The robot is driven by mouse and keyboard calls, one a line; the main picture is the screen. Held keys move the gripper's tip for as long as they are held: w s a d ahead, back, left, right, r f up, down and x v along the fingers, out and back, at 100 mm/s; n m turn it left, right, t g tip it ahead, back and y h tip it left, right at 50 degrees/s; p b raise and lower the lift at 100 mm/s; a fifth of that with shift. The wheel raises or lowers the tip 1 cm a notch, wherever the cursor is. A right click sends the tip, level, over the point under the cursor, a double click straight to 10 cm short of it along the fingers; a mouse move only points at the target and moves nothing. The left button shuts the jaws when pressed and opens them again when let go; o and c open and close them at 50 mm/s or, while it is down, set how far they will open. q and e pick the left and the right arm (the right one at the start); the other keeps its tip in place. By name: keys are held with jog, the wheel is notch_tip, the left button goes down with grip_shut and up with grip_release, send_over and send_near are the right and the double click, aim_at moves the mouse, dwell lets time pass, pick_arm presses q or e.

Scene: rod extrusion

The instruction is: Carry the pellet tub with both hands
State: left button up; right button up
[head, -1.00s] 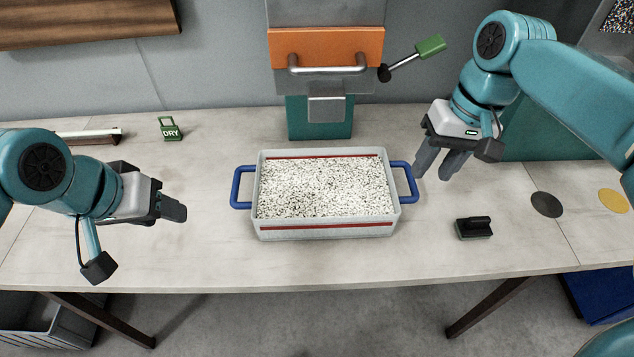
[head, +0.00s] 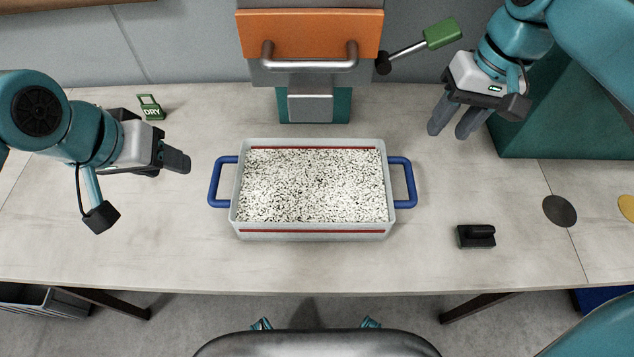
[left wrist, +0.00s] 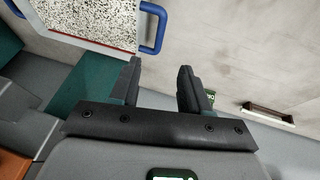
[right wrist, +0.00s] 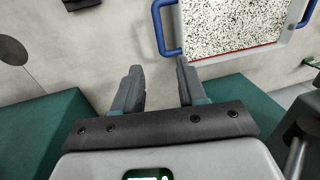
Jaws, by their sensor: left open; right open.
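The pellet tub (head: 312,234) is a pale grey rectangular box full of black-and-white pellets, with red strips and a blue handle at each end. It rests on the table in the head view. My left gripper (head: 186,161) is open and empty, up and left of the left blue handle (head: 214,183). That handle also shows in the left wrist view (left wrist: 161,30), beyond the fingers. My right gripper (head: 449,124) is open and empty, up and right of the right blue handle (head: 412,183). The right wrist view shows that handle (right wrist: 157,28) beyond the fingers. Neither gripper touches the tub.
A machine with an orange panel (head: 310,25) and a green-ended lever (head: 441,34) stands behind the tub. A green DRY tag (head: 151,107) lies at back left. A black tool (head: 476,236) and a dark disc (head: 560,210) lie to the right. The table's front strip is clear.

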aim_at(213, 181)
pick_arm(q)
jog(key=shift+s+r, duration=0.1)
jog(key=shift+s, duration=0.05)
pick_arm(e)
jog(key=shift+s+r, duration=0.1)
pick_arm(q)
jog(key=x, duration=1.6)
jog(key=shift+f, duration=0.25)
pick_arm(e)
jog(key=a+f, duration=0.1)
jog(key=f, duration=0.4)
jog(key=a+f, duration=0.1)
jog(key=f, duration=0.4)
jog(key=a+f, duration=0.1)
jog(key=f, duration=0.5)
jog(key=shift+f, duration=0.1)
pick_arm(q)
jog(key=c, duration=0.8)
pick_arm(e)
grip_shut()
pick_arm(q)
grip_shut()
jog(key=shift+w+r, duration=0.15)
jog(key=shift+w, duration=0.05)
